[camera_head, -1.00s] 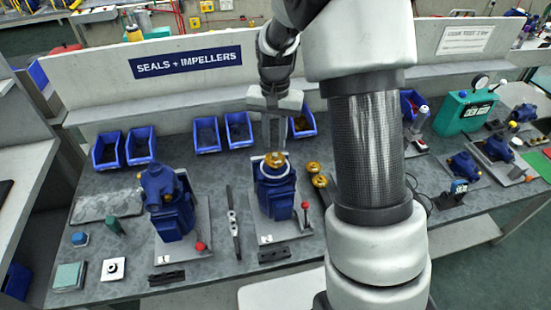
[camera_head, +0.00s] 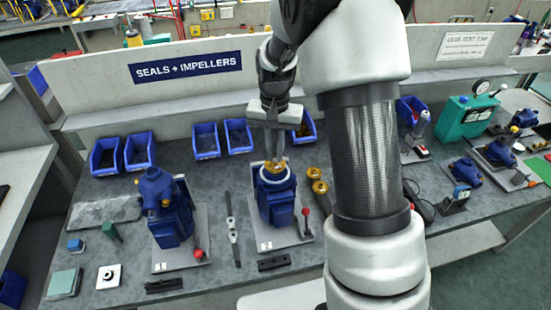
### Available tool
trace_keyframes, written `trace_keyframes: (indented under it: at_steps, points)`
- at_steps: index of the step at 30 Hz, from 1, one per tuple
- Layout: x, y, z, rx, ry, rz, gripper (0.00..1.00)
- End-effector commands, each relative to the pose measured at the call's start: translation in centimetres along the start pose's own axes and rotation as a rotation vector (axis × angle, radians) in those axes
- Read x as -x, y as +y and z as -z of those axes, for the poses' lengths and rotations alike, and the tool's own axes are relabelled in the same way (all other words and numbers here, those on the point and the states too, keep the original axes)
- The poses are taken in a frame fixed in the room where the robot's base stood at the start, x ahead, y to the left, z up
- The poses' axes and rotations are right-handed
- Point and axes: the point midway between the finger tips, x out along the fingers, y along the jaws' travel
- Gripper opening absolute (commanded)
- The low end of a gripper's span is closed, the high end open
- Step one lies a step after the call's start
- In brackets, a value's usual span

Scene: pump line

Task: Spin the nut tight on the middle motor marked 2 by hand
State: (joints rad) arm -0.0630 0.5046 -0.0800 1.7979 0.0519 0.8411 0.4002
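The middle motor (camera_head: 276,203) is a blue housing standing upright on a grey plate marked 2 (camera_head: 265,245). A pale ring surrounds its top, and the brass nut (camera_head: 275,171) sits there. My gripper (camera_head: 275,158) points down from above, with its fingertips at the top of the nut. The fingers overlap the nut in this view, so I cannot tell whether they touch or grip it. A red-knobbed lever (camera_head: 306,211) stands at the motor's right side.
Another blue motor (camera_head: 168,212) stands to the left, with a long tool (camera_head: 232,228) between the two. Brass parts (camera_head: 319,187) lie close to the right of the middle motor. Blue bins (camera_head: 206,141) line the back. My arm hides part of the bench.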

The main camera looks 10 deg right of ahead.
Motion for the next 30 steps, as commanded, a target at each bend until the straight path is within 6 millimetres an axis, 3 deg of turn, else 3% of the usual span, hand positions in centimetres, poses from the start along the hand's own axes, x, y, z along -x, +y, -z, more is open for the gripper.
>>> trace_keyframes:
  at_steps: [10,21,30]
  points:
    - [0.05,-0.01,-0.01,-0.027,0.000,-0.001,0.00]
    - [0.10,-0.01,-0.04,-0.563,-0.001,-0.001,0.00]
    - [-0.04,0.00,-0.01,-0.613,0.000,0.000,0.00]
